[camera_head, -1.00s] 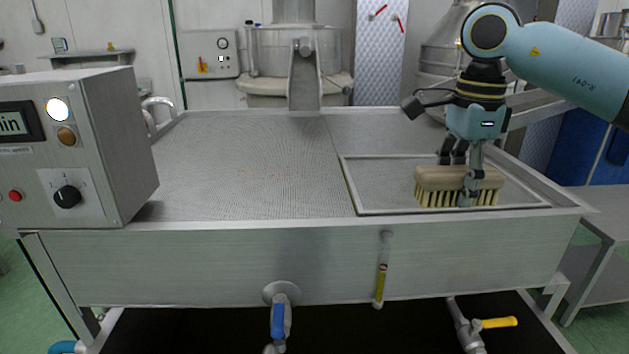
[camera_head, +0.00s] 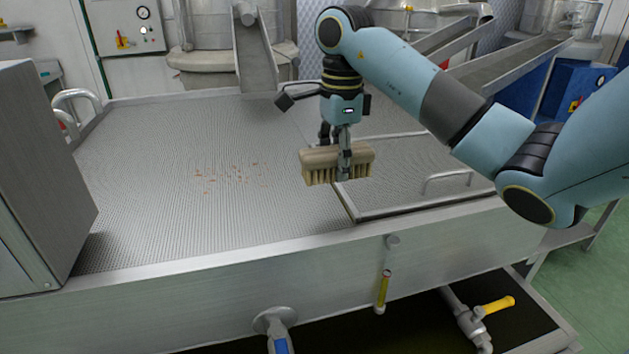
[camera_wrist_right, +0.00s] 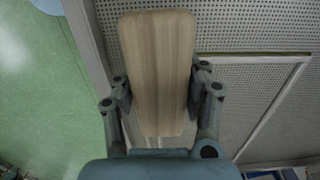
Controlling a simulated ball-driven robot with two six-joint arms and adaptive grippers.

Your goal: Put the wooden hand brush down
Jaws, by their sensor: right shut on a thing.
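The wooden hand brush (camera_head: 322,158) has a pale wooden back and light bristles pointing down. My right gripper (camera_head: 343,165) is shut on it around the middle of its back. The brush is over the perforated metal surface (camera_head: 215,150), near the left edge of the framed panel (camera_head: 400,205). I cannot tell for sure whether the bristles touch it. In the right wrist view the wooden back (camera_wrist_right: 158,70) lies between the two fingers of the gripper (camera_wrist_right: 160,95). My left gripper is not in view.
Small brown crumbs (camera_head: 230,175) lie on the perforated surface left of the brush. A grey control box (camera_head: 40,180) stands at the left edge. A metal chute (camera_head: 255,55) comes down at the back. A small handle (camera_head: 447,180) stands on the panel. The left-middle surface is otherwise clear.

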